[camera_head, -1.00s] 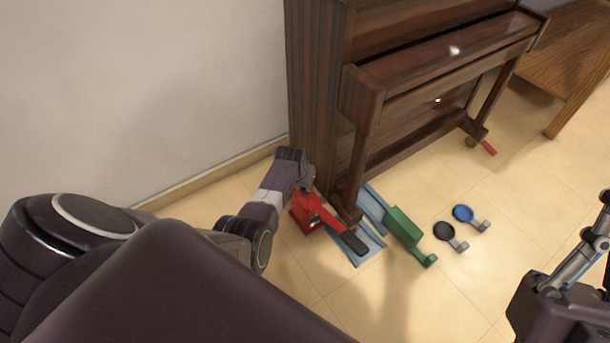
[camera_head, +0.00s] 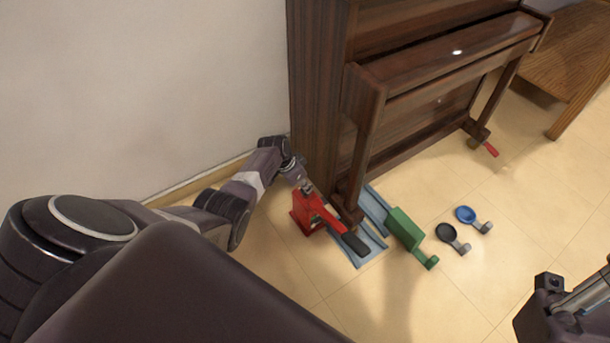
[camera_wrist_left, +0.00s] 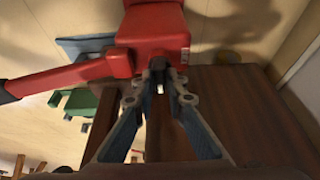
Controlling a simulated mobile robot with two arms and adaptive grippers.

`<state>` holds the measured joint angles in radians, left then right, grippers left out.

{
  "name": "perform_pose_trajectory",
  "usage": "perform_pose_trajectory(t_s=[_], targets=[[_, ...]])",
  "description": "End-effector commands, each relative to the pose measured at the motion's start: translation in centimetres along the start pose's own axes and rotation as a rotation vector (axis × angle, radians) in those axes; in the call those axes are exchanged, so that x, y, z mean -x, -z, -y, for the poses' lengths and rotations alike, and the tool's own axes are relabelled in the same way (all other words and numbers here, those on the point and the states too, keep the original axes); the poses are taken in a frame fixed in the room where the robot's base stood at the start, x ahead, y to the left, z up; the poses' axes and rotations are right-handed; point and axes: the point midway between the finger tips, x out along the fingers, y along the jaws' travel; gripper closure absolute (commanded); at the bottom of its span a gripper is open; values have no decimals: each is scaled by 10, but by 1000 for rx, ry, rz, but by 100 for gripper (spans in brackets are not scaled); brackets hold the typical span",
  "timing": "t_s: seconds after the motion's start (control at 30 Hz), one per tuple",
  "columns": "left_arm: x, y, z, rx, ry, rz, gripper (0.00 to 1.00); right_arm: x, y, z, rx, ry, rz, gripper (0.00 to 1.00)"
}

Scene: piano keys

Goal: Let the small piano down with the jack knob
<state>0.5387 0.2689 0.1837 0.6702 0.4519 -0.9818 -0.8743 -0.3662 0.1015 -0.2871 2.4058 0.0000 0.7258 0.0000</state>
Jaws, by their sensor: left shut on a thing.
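The brown upright piano (camera_head: 325,90) stands against the wall in the head view. A red jack (camera_head: 306,213) with a black-tipped lever stands at its near left foot, and it also shows in the left wrist view (camera_wrist_left: 155,30). My left gripper (camera_head: 305,187) reaches down to the jack's side next to the piano. In the left wrist view its blue-grey fingers (camera_wrist_left: 158,85) close together on the small jack knob (camera_wrist_left: 160,88), which is mostly hidden between the tips. Whether the piano foot is clear of the floor cannot be told. My right gripper's fingers do not show.
Light blue plates (camera_head: 372,247) lie under and beside the near foot. Front floor is free.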

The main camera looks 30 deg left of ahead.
Motion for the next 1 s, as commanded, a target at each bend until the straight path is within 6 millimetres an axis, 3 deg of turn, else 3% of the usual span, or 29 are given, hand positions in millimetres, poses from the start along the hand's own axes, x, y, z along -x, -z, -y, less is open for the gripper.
perform_pose_trajectory(t_s=[0.47, 0.5, 0.63, 1.0], targets=[[0, -1, 0, -15, -4, 2, 100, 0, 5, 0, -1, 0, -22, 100], [0, -1, 0, -15, -4, 2, 85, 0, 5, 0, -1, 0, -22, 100], [0, 0, 0, -14, -4, 1, 70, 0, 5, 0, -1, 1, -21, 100], [2, 0, 1, -13, -3, 0, 70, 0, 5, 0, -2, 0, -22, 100]])
